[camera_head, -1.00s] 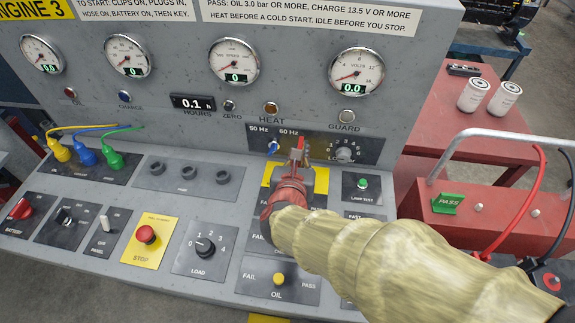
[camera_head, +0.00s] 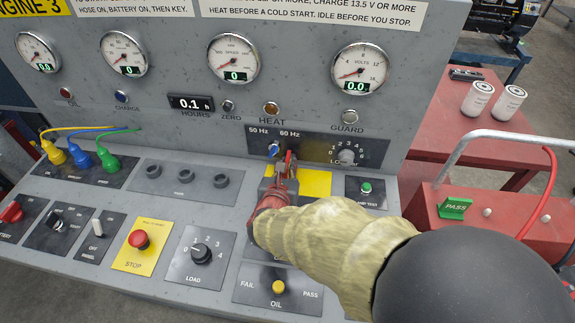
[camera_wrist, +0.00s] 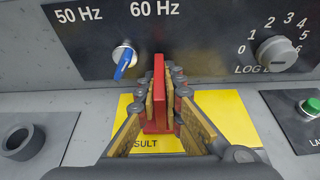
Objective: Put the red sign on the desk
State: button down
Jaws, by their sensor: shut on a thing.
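The red sign (camera_wrist: 159,85) is a thin upright red piece between the fingers of my gripper (camera_wrist: 162,108) in the wrist view. My gripper is shut on it, above the yellow RESULT plate (camera_wrist: 225,110) on the grey desk (camera_head: 100,240). In the head view the sign (camera_head: 289,165) shows as a small red edge at the fingertips of my gripper (camera_head: 283,172).
The blue switch (camera_wrist: 124,62) and grey knob (camera_wrist: 276,55) are close to the gripper. A red stop button (camera_head: 139,240) and load knob (camera_head: 201,252) sit left. Two white canisters stand on the red table (camera_head: 450,125).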

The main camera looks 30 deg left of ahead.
jog(key=shift+f, duration=0.15)
jog(key=c, duration=1.9)
grip_release()
